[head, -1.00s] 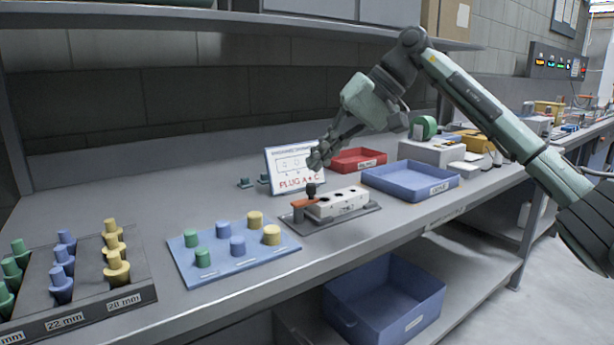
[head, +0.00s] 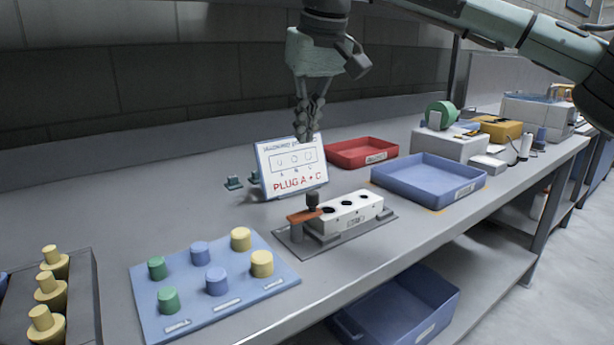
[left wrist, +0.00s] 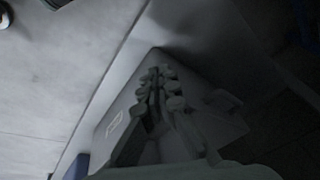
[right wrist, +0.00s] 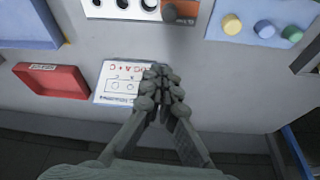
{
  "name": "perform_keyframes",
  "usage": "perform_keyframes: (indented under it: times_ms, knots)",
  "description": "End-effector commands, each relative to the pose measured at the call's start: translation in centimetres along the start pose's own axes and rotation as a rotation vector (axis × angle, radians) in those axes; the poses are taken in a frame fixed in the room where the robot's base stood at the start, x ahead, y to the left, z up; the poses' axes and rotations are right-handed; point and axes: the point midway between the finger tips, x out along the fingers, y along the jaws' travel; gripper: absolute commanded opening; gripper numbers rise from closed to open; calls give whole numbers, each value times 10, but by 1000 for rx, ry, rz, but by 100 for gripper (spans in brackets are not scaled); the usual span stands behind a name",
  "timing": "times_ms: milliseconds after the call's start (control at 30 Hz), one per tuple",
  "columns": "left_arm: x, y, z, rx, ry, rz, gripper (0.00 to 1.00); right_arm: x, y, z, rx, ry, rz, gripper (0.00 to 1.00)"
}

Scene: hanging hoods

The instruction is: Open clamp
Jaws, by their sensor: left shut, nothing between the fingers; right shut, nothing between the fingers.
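The clamp is an orange-brown arm (head: 305,215) with a dark knob (head: 312,200) at the left end of a white block (head: 348,212) with dark round holes, on a grey base plate. In the right wrist view the knob (right wrist: 169,12) shows at the top, beside the block (right wrist: 120,8). My right gripper (head: 306,135) is shut and empty, pointing down above and behind the clamp, in front of the sign's top edge. It also shows in the right wrist view (right wrist: 160,72). My left gripper (left wrist: 157,75) is shut and empty, seen only in its own wrist view.
A sign reading "PLUG A + C" (head: 292,168) stands behind the clamp. A blue board with coloured plugs (head: 190,318) lies front left. Red (head: 362,152) and blue (head: 428,180) trays stand to the right. A rack with yellow plugs (head: 82,300) is far left.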

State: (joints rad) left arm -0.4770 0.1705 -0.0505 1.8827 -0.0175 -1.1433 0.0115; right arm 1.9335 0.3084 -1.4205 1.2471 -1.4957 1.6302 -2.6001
Motion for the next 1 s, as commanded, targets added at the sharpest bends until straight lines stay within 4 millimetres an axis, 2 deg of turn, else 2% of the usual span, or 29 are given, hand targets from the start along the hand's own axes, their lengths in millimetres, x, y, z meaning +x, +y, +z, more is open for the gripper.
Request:
perform_keyframes:
  times_ms: [133, 267, 367, 633, 800, 833, 1000]
  knots:
    - [2, 2, 10, 2, -18, 2, 0, 0, 0, 0, 0, 0, -1, 0]
    - [2, 1, 10, 2, -18, 2, 0, 4, 0, 0, 0, -1, -1, 0]
    - [2, 1, 8, 1, -14, 2, 0, 15, 0, 0, 0, -3, 1, 0]
    - [1, 0, 3, 1, -5, 2, 0, 70, 0, 0, 0, -4, -1, 0]
    - [7, 1, 6, 0, -10, 4, 0, 105, 0, 1, 0, -3, -1, 0]
    - [8, 1, 7, 0, -10, 4, 0, 98, 1, 6, -2, 1, 0, 0]
    - [11, 1, 7, 0, -12, 5, 0, 91, 1, 28, -1, 1, -1, 0]
